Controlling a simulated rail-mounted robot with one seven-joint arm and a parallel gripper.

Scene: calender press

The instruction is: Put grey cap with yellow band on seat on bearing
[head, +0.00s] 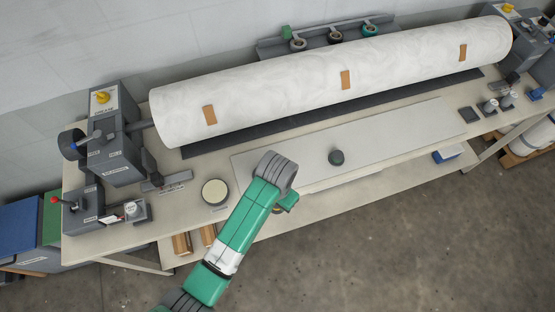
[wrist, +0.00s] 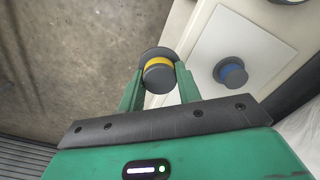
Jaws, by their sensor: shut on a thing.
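My gripper (wrist: 159,80) is shut on the grey cap with yellow band (wrist: 158,72) in the wrist view. The cap sits between the two green fingers, with a wider dark grey disc at its far end. Floor and the table's front edge show behind it. I cannot tell for sure which part is the seat on the bearing; grey machine housings stand at the left end (head: 110,135) and the right end (head: 525,40) of the roll.
A cap with a blue band (wrist: 230,73) stands on the pale sheet, right of my gripper in the wrist view. A round pale disc (head: 215,191) lies on the table at left. The large white roll (head: 330,75) spans the back. A grey rack (head: 315,45) stands behind it.

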